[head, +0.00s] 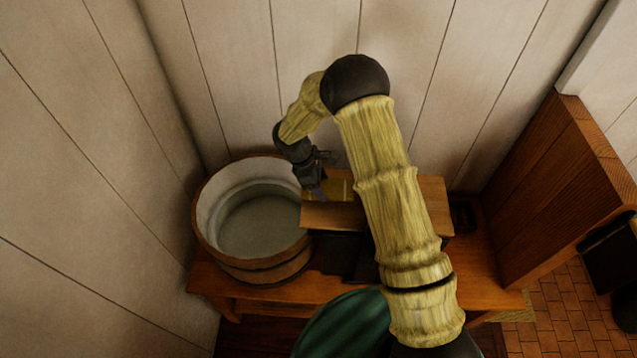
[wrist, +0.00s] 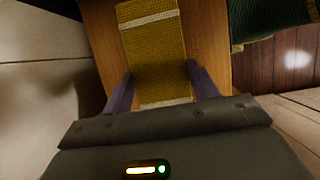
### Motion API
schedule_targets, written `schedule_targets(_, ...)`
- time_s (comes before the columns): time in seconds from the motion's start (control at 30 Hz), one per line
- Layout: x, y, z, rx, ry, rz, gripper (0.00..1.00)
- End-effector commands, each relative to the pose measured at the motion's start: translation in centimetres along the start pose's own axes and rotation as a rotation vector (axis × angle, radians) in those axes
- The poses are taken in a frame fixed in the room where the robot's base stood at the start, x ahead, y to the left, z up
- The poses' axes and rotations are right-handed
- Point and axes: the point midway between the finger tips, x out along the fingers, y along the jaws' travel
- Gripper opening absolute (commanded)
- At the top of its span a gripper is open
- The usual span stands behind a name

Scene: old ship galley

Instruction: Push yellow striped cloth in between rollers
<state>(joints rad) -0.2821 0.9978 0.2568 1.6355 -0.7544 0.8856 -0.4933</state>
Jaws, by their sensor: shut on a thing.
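The yellow striped cloth (wrist: 152,38) lies flat on a wooden board (wrist: 205,40), with pale bands across it, in the wrist view. My gripper (wrist: 159,76) has one purple finger at each long side edge of the cloth and is shut on it across its width. In the head view my gripper (head: 318,192) is just right of the tub, and a small part of the cloth (head: 338,188) shows beside it on the wooden top (head: 335,216). The rollers cannot be made out in either view; my arm hides part of the wooden top.
A round wooden tub (head: 207,235) with a pale inside stands left of the wooden top on a wooden bench (head: 208,285). Plank walls close in behind and at the left. A tall wooden panel (head: 545,190) stands at the right. A green striped thing (head: 345,325) is in front.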

Motion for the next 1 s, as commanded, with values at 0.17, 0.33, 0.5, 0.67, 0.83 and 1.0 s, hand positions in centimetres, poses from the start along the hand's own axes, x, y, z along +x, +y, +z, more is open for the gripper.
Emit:
schedule_targets(0.17, 0.5, 0.1, 0.3, 0.006, -0.001, -0.002, 0.32)
schedule_targets(0.33, 1.3, -0.1, -0.2, -0.001, -0.004, -0.001, 0.32)
schedule_targets(0.5, 2.1, -0.1, -0.5, -0.006, -0.004, 0.002, 0.32)
schedule_targets(0.67, 2.4, -0.2, -0.7, -0.009, -0.004, 0.004, 0.32)
schedule_targets(0.83, 2.4, -0.2, -0.8, -0.009, -0.002, 0.004, 0.32)
schedule_targets(1.0, 2.4, -0.2, -0.7, -0.008, -0.002, 0.004, 0.32)
